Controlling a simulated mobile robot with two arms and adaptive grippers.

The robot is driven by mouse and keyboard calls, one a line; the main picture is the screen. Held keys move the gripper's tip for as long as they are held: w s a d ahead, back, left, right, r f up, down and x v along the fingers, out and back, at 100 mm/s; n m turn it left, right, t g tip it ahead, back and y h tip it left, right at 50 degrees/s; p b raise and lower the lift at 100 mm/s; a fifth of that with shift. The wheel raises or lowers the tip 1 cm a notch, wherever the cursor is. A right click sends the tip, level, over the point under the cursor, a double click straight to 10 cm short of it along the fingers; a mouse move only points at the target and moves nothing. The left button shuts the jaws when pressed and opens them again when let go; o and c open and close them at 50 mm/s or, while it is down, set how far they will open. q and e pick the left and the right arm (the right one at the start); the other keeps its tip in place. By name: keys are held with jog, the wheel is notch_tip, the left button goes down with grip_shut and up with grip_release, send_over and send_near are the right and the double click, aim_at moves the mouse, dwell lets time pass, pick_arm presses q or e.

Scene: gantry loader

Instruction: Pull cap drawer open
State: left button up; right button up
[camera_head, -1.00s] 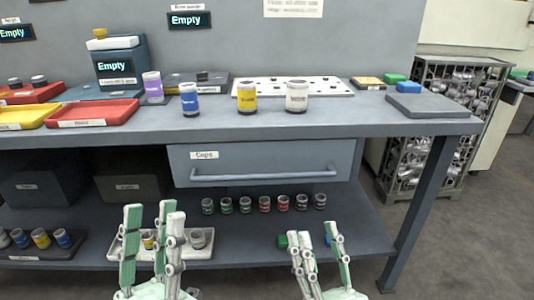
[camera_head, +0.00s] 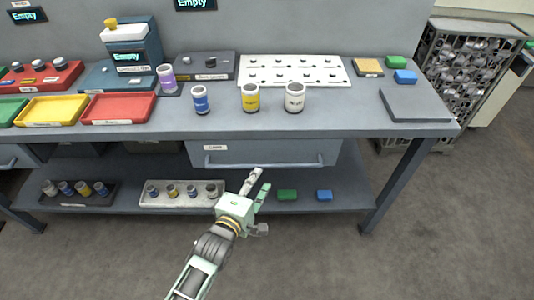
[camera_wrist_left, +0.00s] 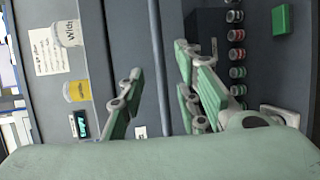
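The cap drawer (camera_head: 310,152) is a blue-grey front with a small label and a long horizontal bar handle (camera_head: 290,165), under the workbench top. It looks shut. My left gripper (camera_head: 258,184) is just in front of and below the handle, near its middle, and hides part of the shelf behind. In the left wrist view, the gripper (camera_wrist_left: 162,88) has its fingers spread apart and empty. The handle bar (camera_wrist_left: 160,60) runs through the space between them there, with no clear contact. My right gripper is out of view.
The worktop (camera_head: 350,122) above holds blue, yellow and white cans near its front edge. On the lower shelf are a pale tray of small cans (camera_head: 180,203), a green block (camera_head: 287,195) and a blue block (camera_head: 324,195). A bench leg (camera_head: 400,185) stands at right.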

aim_at(265, 166)
pick_arm(q)
jog(key=x, duration=0.7)
jog(key=shift+w+d+b, duration=0.1)
jog(key=shift+w+b, duration=0.2)
jog(key=shift+b, duration=0.05)
jog(key=shift+c, duration=0.7)
grip_shut()
